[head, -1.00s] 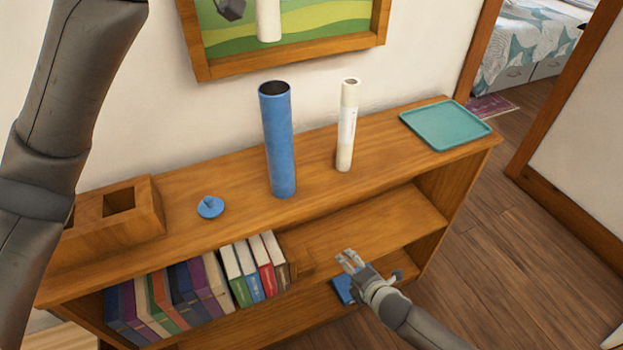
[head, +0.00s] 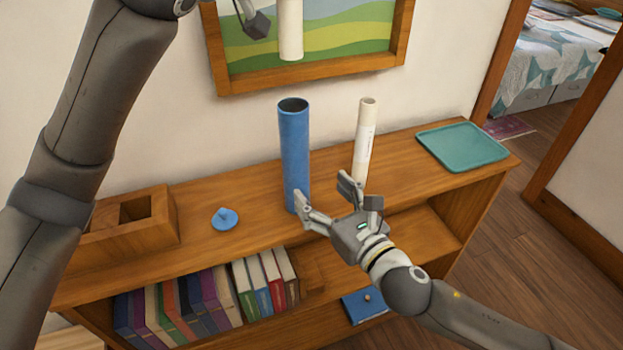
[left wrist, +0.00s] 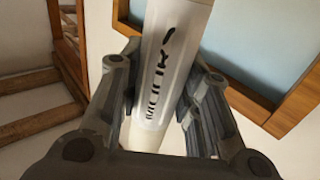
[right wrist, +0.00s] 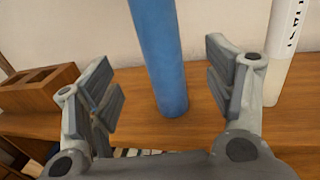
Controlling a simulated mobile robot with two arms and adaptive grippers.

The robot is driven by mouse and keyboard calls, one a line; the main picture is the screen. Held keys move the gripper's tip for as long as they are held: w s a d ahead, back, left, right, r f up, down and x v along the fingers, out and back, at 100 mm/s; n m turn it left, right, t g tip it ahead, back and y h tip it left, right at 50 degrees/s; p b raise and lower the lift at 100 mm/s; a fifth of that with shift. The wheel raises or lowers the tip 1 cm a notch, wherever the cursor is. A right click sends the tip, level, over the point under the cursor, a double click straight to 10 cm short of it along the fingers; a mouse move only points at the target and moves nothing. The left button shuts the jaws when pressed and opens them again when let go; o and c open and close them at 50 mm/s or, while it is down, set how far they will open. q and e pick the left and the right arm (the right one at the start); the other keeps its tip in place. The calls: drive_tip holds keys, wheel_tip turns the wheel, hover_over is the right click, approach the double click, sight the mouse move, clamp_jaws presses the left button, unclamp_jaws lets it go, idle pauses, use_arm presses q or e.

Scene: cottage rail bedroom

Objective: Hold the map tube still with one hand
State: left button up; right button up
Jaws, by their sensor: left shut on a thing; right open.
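The blue map tube (head: 294,150) stands upright and open-topped on the shelf top. It also shows in the right wrist view (right wrist: 160,55). My right gripper (head: 330,205) is open in front of the tube's lower part. In the right wrist view the tube appears between the spread fingers, with clear gaps both sides. My left gripper (left wrist: 165,100) is shut on a white rolled map (left wrist: 170,65) with dark lettering. That roll (head: 290,28) hangs upright above and behind the tube in the head view. A second white roll (head: 364,140) stands right of the tube. A blue lid (head: 224,218) lies left of it.
A wooden block with a square hole (head: 160,215) is at the left end of the shelf top. A teal tray (head: 462,146) lies at the right end. Books (head: 200,300) and a blue flat item (head: 364,307) are below. A framed picture (head: 310,72) hangs behind.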

sight(302, 171)
drive_tip(key=x, duration=1.1)
drive_tip(key=shift+w, duration=0.1)
drive_tip(key=c, duration=1.2)
